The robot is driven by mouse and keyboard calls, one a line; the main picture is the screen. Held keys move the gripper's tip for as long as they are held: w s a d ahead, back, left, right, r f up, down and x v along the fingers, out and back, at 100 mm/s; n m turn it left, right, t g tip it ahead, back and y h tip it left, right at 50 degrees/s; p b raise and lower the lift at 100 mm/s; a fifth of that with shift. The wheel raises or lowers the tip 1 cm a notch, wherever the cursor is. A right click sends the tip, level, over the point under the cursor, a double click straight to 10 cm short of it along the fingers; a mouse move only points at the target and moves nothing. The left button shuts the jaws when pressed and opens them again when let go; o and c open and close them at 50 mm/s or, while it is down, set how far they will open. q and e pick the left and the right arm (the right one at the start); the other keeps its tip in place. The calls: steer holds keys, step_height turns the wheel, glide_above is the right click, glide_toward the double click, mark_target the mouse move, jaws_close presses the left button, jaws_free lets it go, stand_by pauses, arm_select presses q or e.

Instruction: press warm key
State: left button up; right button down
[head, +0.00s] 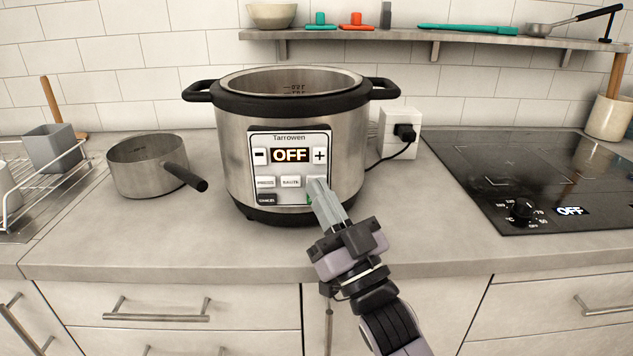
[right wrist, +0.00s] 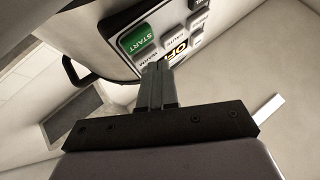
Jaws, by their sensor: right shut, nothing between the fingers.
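The steel cooker (head: 235,150) stands on the counter with its lid off. Its control panel (head: 277,138) shows OFF on the display (head: 291,155). My right gripper (head: 318,186) is shut and empty, its fingertips at the panel's right side, over the spot below the plus key and right of the saute key (head: 291,182). They hide most of the warm key and the green start key there. In the right wrist view the fingertips (right wrist: 158,68) are right by the warm key (right wrist: 146,54), beside the green start key (right wrist: 138,37). I cannot tell whether they touch it. My left gripper is not in view.
A saucepan (head: 138,177) stands left of the cooker, its handle pointing toward it. A wire rack (head: 50,185) is at the far left. A black cooktop (head: 540,170) lies to the right. A plug and cord (head: 405,135) are behind the cooker. The counter front is clear.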

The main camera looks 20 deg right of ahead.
steer(key=shift+w+d+r, duration=0.25)
steer(key=shift+r, duration=0.05)
stand_by(0.9)
